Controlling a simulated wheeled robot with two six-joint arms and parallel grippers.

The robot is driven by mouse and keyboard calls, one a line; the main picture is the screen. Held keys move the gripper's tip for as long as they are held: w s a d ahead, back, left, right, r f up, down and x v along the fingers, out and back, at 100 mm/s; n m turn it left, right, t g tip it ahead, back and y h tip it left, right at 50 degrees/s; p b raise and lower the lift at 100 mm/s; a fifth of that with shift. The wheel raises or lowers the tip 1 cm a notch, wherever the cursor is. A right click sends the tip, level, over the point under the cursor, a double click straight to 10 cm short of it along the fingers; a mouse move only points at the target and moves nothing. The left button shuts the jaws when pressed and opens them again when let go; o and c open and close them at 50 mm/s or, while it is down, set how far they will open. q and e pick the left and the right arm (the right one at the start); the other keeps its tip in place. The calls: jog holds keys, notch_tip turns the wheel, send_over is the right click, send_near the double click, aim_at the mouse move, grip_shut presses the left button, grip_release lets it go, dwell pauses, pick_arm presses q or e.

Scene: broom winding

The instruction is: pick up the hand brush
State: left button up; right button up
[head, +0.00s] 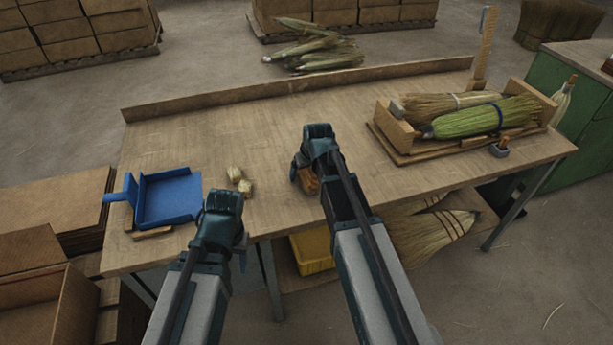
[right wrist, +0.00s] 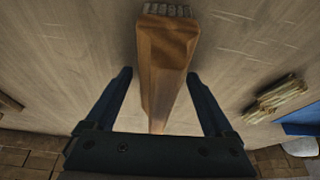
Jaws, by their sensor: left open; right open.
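The hand brush (head: 309,182) has a brown wooden body and lies on the workbench (head: 215,140), mostly covered by my right gripper in the head view. In the right wrist view the brush (right wrist: 165,65) shows its wooden body, with pale bristles at the top end. My right gripper (head: 299,172) is open over it. In the right wrist view the two fingers of this gripper (right wrist: 158,78) stand on either side of the brush, with gaps visible. My left gripper (head: 241,252) is open and empty near the bench's front edge, away from the brush.
A blue dustpan (head: 170,199) lies at the bench's left end. Small straw pieces (head: 246,187) lie between it and the brush. A wooden cradle (head: 392,127) with broom bundles (head: 485,120) stands at the right. The bench's middle and back are clear. A yellow bin (head: 312,252) is below.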

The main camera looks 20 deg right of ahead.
grip_shut()
dwell(0.4)
jog(key=shift+r, duration=0.25)
